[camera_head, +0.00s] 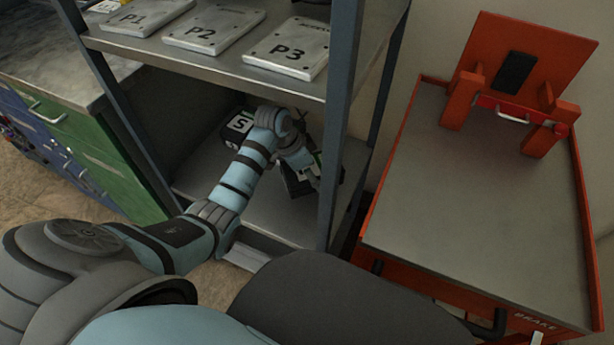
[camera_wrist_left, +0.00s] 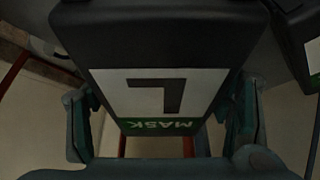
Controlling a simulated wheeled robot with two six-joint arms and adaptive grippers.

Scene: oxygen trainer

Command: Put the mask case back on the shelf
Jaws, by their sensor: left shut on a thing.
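The black mask case (camera_head: 296,187) is on or just above the lower shelf (camera_head: 268,215), mostly hidden by my arm and fingers in the head view. In the left wrist view the mask case (camera_wrist_left: 160,40) shows a white label with an L and a green MASK strip. My left gripper (camera_head: 306,170) reaches into the lower bay, with a finger on each side of the case, shut on it. Whether the case touches the shelf I cannot tell. My right gripper is not in view.
A black case marked S (camera_head: 238,126) stands on the lower shelf to the left. Plates P1, P2 and P3 (camera_head: 290,48) lie on the shelf above. A rack post (camera_head: 338,130) stands close right of my gripper. A red cart (camera_head: 470,190) is at right.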

